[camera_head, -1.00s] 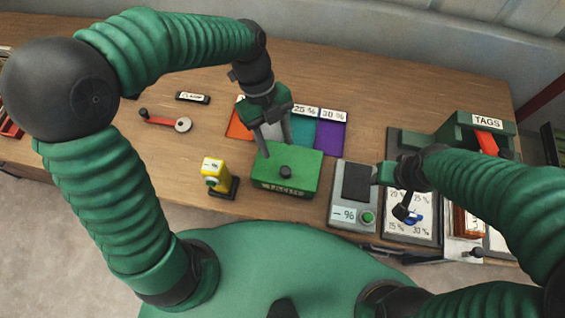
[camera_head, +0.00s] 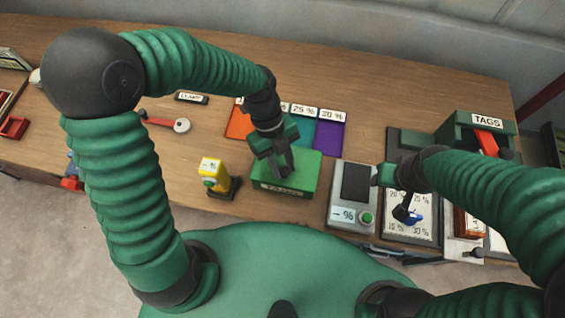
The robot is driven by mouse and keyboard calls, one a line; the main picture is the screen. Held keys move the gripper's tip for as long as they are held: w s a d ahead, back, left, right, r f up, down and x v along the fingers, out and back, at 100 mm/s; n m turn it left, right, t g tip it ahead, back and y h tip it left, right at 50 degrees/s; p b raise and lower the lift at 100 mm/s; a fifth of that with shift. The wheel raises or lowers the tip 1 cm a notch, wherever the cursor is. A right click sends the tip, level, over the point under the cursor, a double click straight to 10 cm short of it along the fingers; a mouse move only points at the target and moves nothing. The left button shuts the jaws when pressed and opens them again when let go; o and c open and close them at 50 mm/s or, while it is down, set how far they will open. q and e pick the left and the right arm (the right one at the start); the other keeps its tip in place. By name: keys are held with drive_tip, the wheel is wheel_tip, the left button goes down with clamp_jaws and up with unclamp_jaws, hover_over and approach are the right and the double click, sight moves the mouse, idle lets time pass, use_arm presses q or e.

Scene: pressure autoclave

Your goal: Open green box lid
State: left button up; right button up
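The green box (camera_head: 304,177) stands near the front edge of the wooden table, its lid on. In the head view my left gripper (camera_head: 284,172) is over the middle of the lid, fingers pointing down around where the dark knob sits. The fingers hide the knob, and I cannot tell whether they are closed on it.
A yellow device (camera_head: 212,172) stands left of the box, and a grey percent meter (camera_head: 353,195) stands right. Coloured cards (camera_head: 329,138) lie behind the box. A green TAGS holder (camera_head: 459,129) is at the back right. A red-handled tool (camera_head: 163,122) lies at left.

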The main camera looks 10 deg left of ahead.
use_arm(q)
clamp_jaws()
idle(0.8)
